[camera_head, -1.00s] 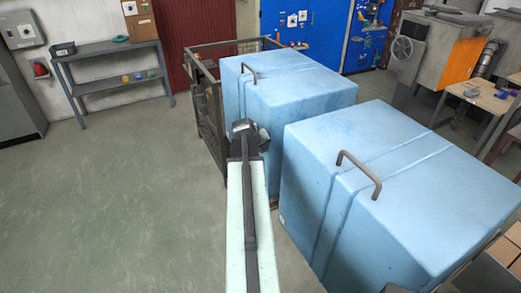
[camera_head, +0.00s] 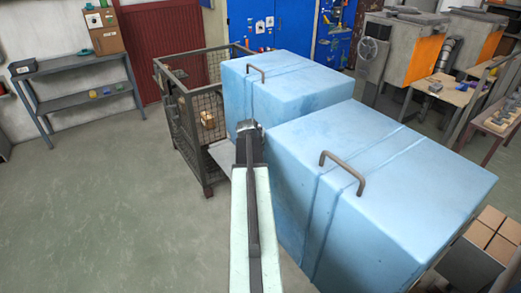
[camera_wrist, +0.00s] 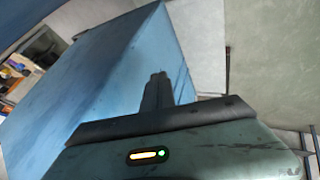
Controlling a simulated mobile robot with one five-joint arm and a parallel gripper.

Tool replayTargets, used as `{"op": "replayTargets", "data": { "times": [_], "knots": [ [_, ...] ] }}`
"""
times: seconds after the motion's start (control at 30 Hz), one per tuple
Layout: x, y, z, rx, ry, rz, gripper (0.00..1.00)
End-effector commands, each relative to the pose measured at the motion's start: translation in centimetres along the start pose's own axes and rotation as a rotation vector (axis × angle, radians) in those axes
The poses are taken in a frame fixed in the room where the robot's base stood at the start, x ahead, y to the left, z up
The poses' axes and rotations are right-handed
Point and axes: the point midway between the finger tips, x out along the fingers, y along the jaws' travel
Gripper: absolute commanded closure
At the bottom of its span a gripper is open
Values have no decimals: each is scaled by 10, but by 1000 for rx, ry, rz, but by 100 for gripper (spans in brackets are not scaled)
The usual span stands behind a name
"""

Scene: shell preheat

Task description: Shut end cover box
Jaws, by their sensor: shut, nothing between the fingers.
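Two large light-blue boxes with brown handles on top stand ahead: a near box (camera_head: 400,190) and a far box (camera_head: 300,90). Both look closed, and I cannot tell which one is the end cover box. My gripper (camera_head: 248,126) is at the end of my arm, near the gap between the two boxes and left of the near box's handle (camera_head: 343,170). It is shut and empty. In the wrist view a blue box face (camera_wrist: 100,85) lies behind my gripper (camera_wrist: 158,78); contact cannot be told.
A wire-mesh cage (camera_head: 180,120) stands left of the far box with a small brown item (camera_head: 208,118) inside. A grey shelf (camera_head: 85,100) stands at the left wall. Cardboard boxes (camera_head: 490,235) sit at the right front. The floor at left is free.

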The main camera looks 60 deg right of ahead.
Motion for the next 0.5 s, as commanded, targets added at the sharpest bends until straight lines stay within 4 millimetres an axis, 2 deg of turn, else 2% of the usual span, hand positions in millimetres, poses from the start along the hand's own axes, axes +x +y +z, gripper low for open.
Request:
{"op": "replayTargets", "data": {
  "times": [0.17, 0.27, 0.3, 0.4, 0.5],
  "knots": [
    [-6, -12, -1, -6, 4, -4, 100],
    [-17, -27, 3, -7, 4, -4, 100],
    [-23, -35, 6, -6, 5, -3, 100],
    [-58, -29, 2, -3, 3, -1, 100],
    [-83, -29, 2, -3, 2, -1, 100]
  ]
}}
